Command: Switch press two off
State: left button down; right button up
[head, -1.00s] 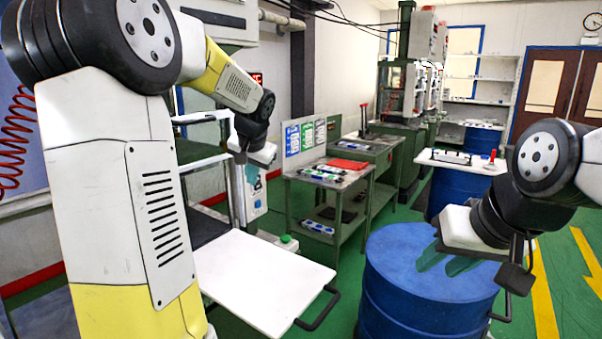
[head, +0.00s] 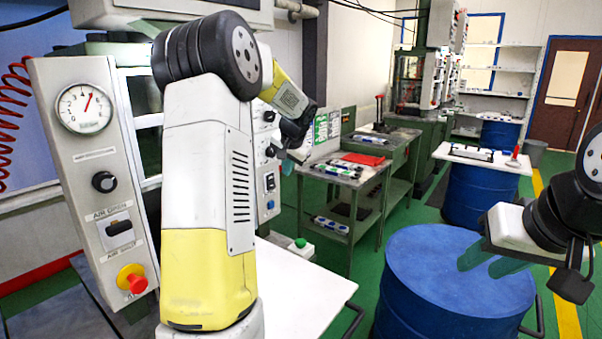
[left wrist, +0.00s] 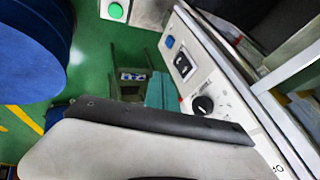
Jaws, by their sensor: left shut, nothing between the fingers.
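A light grey press control panel (head: 268,165) stands behind my left arm in the head view, partly hidden. In the left wrist view it shows a black rocker switch (left wrist: 183,65), a blue button (left wrist: 170,42) and a black round knob (left wrist: 203,105). My left gripper (head: 287,166) is shut and empty in front of this panel. Its teal fingers (left wrist: 159,90) overlap the panel's edge near the switch and knob; I cannot tell if they touch. Which press is number two is not readable. My right gripper (head: 487,260) is open and empty above a blue drum.
A nearer panel (head: 95,170) with gauge, knob, switch and red stop button stands at left. A white tabletop (head: 300,290) lies below my left arm. A green button box (head: 300,247) is behind it. The blue drum (head: 450,290) stands at right. A workbench (head: 345,175) stands beyond.

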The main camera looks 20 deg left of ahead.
aim_at(274, 184)
pick_arm(q)
jog(key=w+a+f, duration=0.5)
jog(key=a+f, duration=0.1)
jog(key=f, duration=0.1)
jog(key=shift+w+a+f, duration=0.15)
jog(key=shift+w+f, duration=0.05)
jog(key=shift+f, duration=0.1)
jog(key=shift+a, duration=0.1)
jog(key=shift+a+f, duration=0.1)
jog(key=shift+f, duration=0.05)
jog(key=shift+r, duration=0.2)
jog(key=shift+w+r, duration=0.1)
jog(key=shift+r, duration=0.6)
